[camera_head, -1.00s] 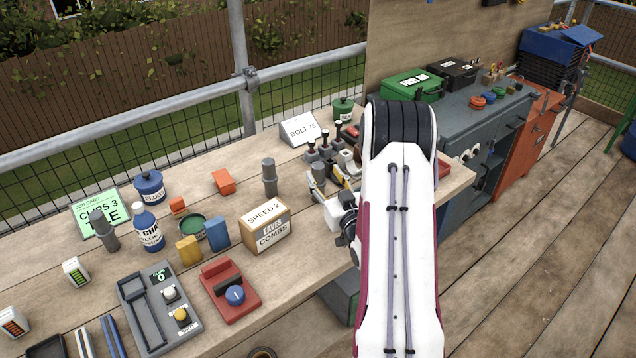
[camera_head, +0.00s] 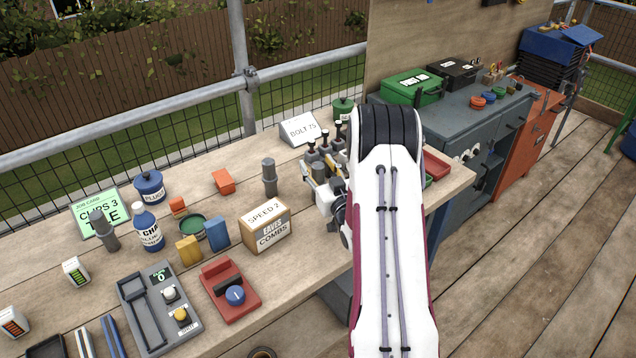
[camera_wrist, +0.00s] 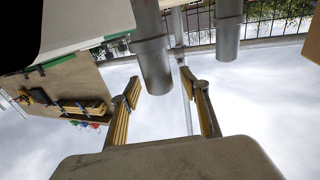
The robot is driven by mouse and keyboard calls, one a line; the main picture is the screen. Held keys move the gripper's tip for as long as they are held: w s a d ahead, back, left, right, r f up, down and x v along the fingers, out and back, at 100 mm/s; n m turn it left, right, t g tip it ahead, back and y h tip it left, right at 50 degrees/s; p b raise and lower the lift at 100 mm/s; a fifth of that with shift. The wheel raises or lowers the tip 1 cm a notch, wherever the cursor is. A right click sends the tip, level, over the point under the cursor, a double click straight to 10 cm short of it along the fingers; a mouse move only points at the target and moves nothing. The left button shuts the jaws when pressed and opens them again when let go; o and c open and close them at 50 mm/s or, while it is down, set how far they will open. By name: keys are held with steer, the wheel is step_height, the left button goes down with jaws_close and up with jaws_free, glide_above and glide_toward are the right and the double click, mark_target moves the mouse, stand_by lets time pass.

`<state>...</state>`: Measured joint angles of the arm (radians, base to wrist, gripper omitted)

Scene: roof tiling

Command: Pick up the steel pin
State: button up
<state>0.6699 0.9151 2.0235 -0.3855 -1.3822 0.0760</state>
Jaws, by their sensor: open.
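Two grey metal cylinders with a stepped, wider end show in the wrist view: one (camera_wrist: 153,66) by my fingertips and one (camera_wrist: 228,30) farther right. I cannot tell for sure which is the steel pin. My gripper (camera_wrist: 161,84) is open, its two yellow-ribbed fingers spread on either side of the nearer cylinder's end. Whether the end is between the tips or beyond them is unclear. In the head view my arm hides most of the gripper. A grey stepped cylinder (camera_head: 269,178) stands upright on the bench, and another (camera_head: 103,230) stands farther left.
Several black-topped upright pieces (camera_head: 312,150) stand beside my wrist. A BOLT 75 sign (camera_head: 300,128) is behind them. The SPEED 2 box (camera_head: 265,228), a blue bottle (camera_head: 148,230) and a red device (camera_head: 230,292) occupy the bench to the left. A red tray (camera_head: 436,163) lies right of my arm.

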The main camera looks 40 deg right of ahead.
jaws_close()
steer(key=shift+r, duration=0.2)
stand_by(0.3)
steer(key=shift+r, duration=4.85)
